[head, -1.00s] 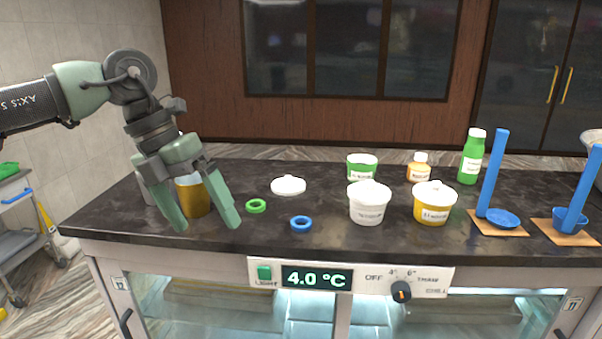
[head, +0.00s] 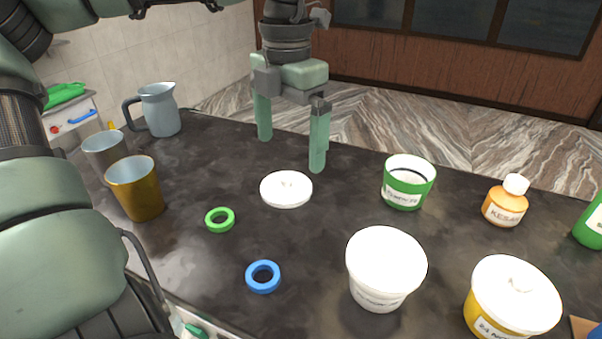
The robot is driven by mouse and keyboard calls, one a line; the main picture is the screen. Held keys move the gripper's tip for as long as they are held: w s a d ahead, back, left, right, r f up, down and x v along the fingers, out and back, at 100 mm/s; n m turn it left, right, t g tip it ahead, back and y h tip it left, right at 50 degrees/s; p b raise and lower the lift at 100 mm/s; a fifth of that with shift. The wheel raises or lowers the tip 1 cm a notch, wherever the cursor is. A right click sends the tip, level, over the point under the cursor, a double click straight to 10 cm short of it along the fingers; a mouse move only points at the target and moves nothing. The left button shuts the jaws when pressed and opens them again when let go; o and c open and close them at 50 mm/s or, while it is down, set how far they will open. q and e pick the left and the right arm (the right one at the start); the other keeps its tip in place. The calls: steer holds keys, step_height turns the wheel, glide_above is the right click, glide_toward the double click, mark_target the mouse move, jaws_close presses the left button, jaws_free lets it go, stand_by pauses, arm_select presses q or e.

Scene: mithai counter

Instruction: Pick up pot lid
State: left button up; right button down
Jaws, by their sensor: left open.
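I see no contact between the fingers and the lid. A green-and-white pot (head: 407,184) stands open, without a lid, to the right. A white pot (head: 380,270) and a yellow pot (head: 508,298) each have a white lid on. My right gripper is not in view.
A green ring (head: 220,220) and a blue ring (head: 263,277) lie in front of the lid. A golden cup (head: 139,190), a grey cup (head: 104,150) and a metal jug (head: 160,110) stand left. An orange bottle (head: 504,203) stands right. The counter around the lid is clear.

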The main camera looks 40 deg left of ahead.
mark_target(285, 176)
arm_select(q)
steer(key=shift+s+f, duration=0.1)
steer(key=shift+f, duration=0.45)
steer(key=shift+s+f+p, duration=0.15)
steer(key=shift+f+p, duration=0.2)
steer(key=f+p, duration=0.1)
steer(key=f, duration=0.1)
steer(key=f+p, duration=0.1)
steer(key=f, duration=0.1)
steer(key=shift+s+a+f, duration=0.15)
steer(key=shift+a+f, duration=0.05)
steer(key=shift+f, duration=0.3)
steer(key=c, duration=1.3)
